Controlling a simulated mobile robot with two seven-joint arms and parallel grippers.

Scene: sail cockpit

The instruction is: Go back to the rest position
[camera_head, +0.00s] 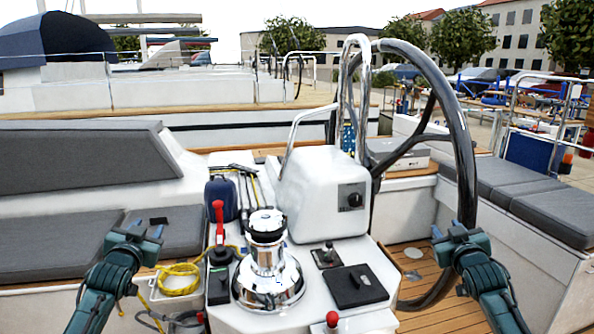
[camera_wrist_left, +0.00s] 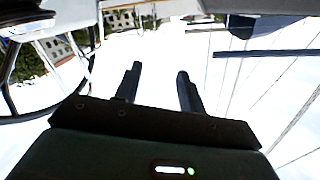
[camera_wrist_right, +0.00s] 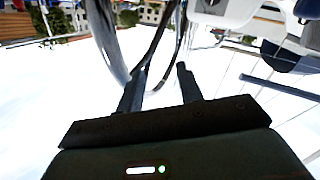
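My left gripper (camera_head: 143,231) is raised at the left of the cockpit console in the head view, above the grey bench cushion. In the left wrist view its two fingers (camera_wrist_left: 158,85) stand apart with nothing between them. My right gripper (camera_head: 454,232) is raised at the right, close to the rim of the steering wheel in the picture; I cannot tell if they touch. In the right wrist view its fingers (camera_wrist_right: 160,88) stand apart, with nothing clearly held between them.
A chrome winch (camera_head: 268,270) and a red-handled lever (camera_head: 218,225) stand on the white console (camera_head: 325,190). The large black steering wheel (camera_head: 465,150) rises at the right. A yellow rope (camera_head: 180,271) lies left of the winch. Grey cushions (camera_head: 555,212) line both sides.

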